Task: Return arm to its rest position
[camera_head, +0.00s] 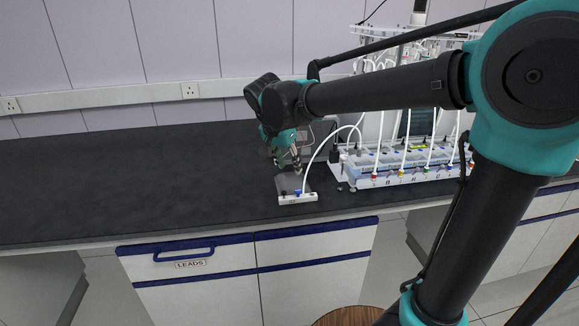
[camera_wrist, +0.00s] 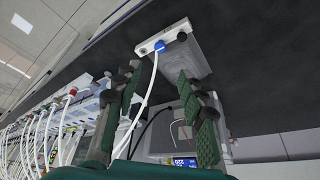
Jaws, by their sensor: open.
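My arm reaches across the right half of the head view, over the dark bench. My gripper (camera_head: 288,163) points down just behind and above a small grey module (camera_head: 297,191) with a white front edge, a blue plug and a white lead. In the wrist view my gripper (camera_wrist: 160,125) has its two green-padded fingers spread apart. Nothing shows between the pads except background. The module (camera_wrist: 190,58) lies beyond the fingertips there, its blue plug and white lead in view. Whether the fingertips touch the module cannot be told.
The reactor rack (camera_head: 400,165) with several white tubes and coloured plugs stands right of the gripper, partly behind my arm. A grey box (camera_head: 318,135) stands behind the gripper. The bench (camera_head: 120,185) is clear to the left. A drawer marked LEADS (camera_head: 190,264) is below.

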